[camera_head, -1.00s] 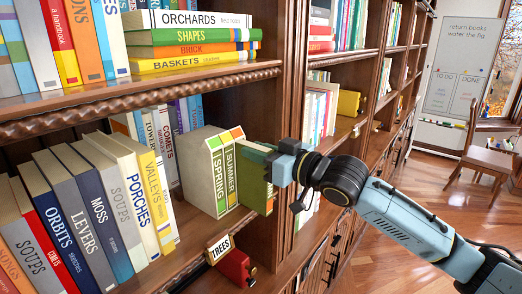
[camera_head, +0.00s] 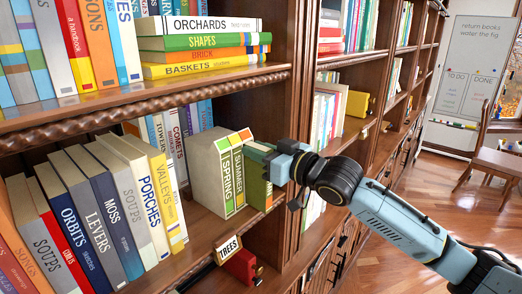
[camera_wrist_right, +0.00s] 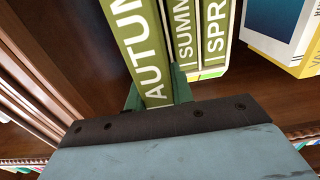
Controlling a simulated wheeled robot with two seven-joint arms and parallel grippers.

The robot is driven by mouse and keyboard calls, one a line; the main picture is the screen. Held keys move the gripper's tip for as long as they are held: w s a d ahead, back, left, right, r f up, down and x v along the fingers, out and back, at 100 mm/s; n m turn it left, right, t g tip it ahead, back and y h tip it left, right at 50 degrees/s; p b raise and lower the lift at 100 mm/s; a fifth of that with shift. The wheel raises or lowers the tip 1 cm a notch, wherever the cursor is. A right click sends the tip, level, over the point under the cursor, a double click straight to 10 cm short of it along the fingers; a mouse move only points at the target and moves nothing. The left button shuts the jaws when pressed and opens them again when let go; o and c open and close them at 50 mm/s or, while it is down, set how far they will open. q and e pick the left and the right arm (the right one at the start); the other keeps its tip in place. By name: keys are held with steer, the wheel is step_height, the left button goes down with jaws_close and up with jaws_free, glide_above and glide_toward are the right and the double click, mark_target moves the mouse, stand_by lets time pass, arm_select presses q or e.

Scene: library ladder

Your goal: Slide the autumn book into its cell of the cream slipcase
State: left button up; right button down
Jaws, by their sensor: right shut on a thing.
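The cream slipcase (camera_head: 207,170) stands on the middle shelf, with the green spring book (camera_head: 226,180) and summer book (camera_head: 239,177) side by side in it. The green autumn book (camera_head: 258,182) is upright just right of the summer book and sticks out toward me. My right gripper (camera_head: 273,166) is shut on it at its outer end. In the right wrist view the autumn spine (camera_wrist_right: 143,45) stands nearer than the summer spine (camera_wrist_right: 184,30), left of it. Whether its far end is inside the cell is hidden. My left gripper is not in view.
A row of upright books (camera_head: 110,210) fills the shelf to the left. A TREES label (camera_head: 228,249) and a red object (camera_head: 240,267) are at the shelf's front edge below the slipcase. A wooden upright (camera_head: 295,120) stands close behind my right gripper.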

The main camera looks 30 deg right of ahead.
steer(key=shift+r, duration=0.1)
steer(key=c, duration=1.1)
jaws_free()
steer(key=shift+w, duration=0.1)
steer(key=shift+f, duration=0.2)
steer(key=shift+b+v, duration=2.15)
steer(key=shift+v, duration=4.55)
